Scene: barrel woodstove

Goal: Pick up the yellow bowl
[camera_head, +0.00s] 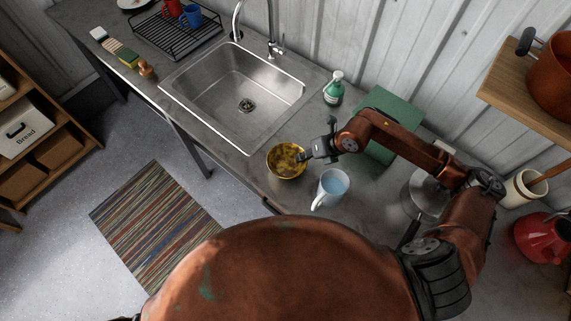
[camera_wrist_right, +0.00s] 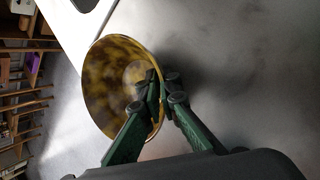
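The yellow bowl (camera_head: 287,160), mottled with brown, is on the counter near its front edge, below the sink's right corner. It also shows in the wrist view (camera_wrist_right: 112,82), its inside facing the camera. My right gripper (camera_head: 306,156) reaches it from the right, at its right rim. In the wrist view the green fingers of my right gripper (camera_wrist_right: 158,92) are closed together on the rim, one on the inner side and one on the outer. Whether the bowl touches the counter is hard to tell. My left gripper is not seen.
A light mug (camera_head: 331,187) with blue inside stands close below my right gripper. The steel sink (camera_head: 240,90) is up and left. A metal pot (camera_head: 428,190) is at right.

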